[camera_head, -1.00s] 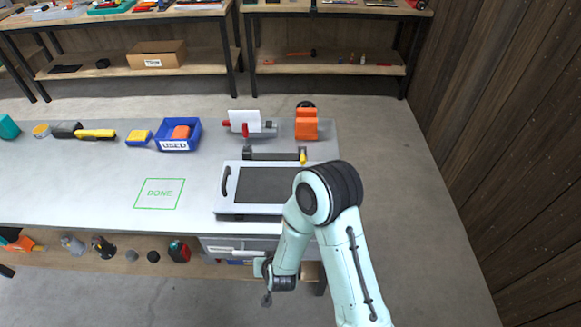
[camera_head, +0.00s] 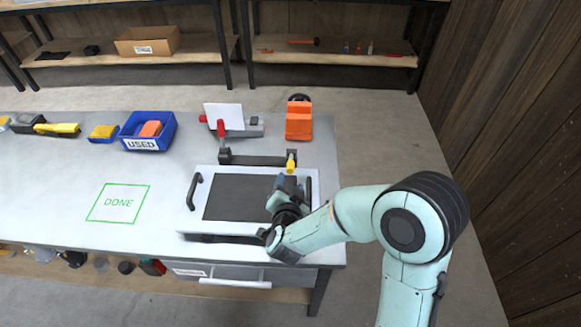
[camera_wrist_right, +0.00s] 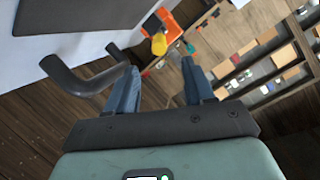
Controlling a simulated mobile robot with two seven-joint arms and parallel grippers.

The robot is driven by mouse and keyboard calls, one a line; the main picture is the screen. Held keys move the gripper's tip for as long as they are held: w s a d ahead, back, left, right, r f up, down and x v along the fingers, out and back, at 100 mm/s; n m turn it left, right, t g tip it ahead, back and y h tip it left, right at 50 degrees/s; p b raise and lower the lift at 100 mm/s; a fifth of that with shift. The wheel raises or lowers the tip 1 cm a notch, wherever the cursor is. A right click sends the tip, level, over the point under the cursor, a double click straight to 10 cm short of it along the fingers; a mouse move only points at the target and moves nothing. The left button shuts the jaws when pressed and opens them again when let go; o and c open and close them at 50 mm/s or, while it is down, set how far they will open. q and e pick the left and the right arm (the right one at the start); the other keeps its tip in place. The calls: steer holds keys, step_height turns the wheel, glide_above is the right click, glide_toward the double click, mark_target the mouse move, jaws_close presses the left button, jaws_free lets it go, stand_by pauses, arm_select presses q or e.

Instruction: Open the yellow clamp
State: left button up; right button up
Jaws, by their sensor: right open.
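The yellow clamp handle (camera_head: 291,161) stands at the right end of a dark bar (camera_head: 258,160) along the far edge of the grey-and-black tray (camera_head: 207,178). In the right wrist view, the yellow handle (camera_wrist_right: 158,44) shows beyond my fingertips, slightly left of the middle of the gap. My right gripper (camera_head: 289,182) is over the right part of the tray, on the near side of the clamp. In the wrist view, my right gripper (camera_wrist_right: 160,80) is open, with nothing between its fingers. The clamp's jaw contact is not clear. My left gripper is out of view.
A curved dark tray handle (camera_wrist_right: 85,82) passes close to my left finger in the wrist view. An orange object (camera_head: 299,122) stands behind the clamp. A blue USED bin (camera_head: 143,144) is at left. The table around the green DONE square (camera_head: 118,203) is clear.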

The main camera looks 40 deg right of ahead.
mark_target(291, 171)
steer(key=x, duration=1)
steer(key=shift+b, duration=0.35)
steer(key=shift+s, duration=0.1)
jaws_close()
